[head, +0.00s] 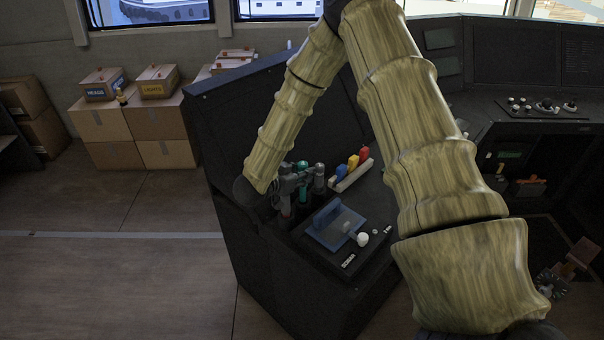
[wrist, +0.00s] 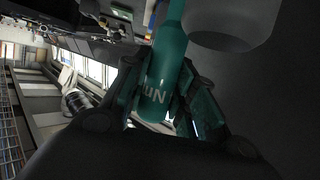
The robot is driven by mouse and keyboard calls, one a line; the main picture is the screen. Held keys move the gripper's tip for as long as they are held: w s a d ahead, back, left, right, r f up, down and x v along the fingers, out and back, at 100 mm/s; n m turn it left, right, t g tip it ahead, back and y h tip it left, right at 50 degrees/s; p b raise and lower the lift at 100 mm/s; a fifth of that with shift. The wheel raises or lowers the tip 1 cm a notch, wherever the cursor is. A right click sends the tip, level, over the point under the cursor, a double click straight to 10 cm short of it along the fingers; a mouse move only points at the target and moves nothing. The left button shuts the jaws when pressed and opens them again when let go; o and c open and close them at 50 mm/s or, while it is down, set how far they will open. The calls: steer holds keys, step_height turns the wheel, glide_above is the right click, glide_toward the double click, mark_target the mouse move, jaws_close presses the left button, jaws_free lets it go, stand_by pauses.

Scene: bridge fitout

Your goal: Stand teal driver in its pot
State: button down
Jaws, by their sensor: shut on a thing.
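In the head view the teal driver (head: 303,167) shows as small teal patches at my gripper (head: 296,184), above the dark console top. A grey, round, cup-like thing (wrist: 228,22), perhaps the pot, is beside the driver at the upper right of the wrist view, apart from it. In the head view a grey cylinder (head: 319,178) stands just right of my gripper.
A pale rack (head: 352,177) with blue, yellow and red handles stands behind to the right. Cardboard boxes (head: 165,125) are far left; the floor between is clear.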

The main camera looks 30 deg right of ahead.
steer(key=shift+f+b, duration=0.85)
steer(key=shift+f, duration=0.85)
steer(key=c, duration=1.1)
jaws_free()
steer(key=shift+a+r, duration=0.1)
steer(key=v, duration=1.1)
steer(key=shift+s+a+r, duration=0.15)
steer(key=shift+s+a, duration=0.05)
steer(key=shift+a, duration=0.15)
steer(key=shift+a, duration=0.1)
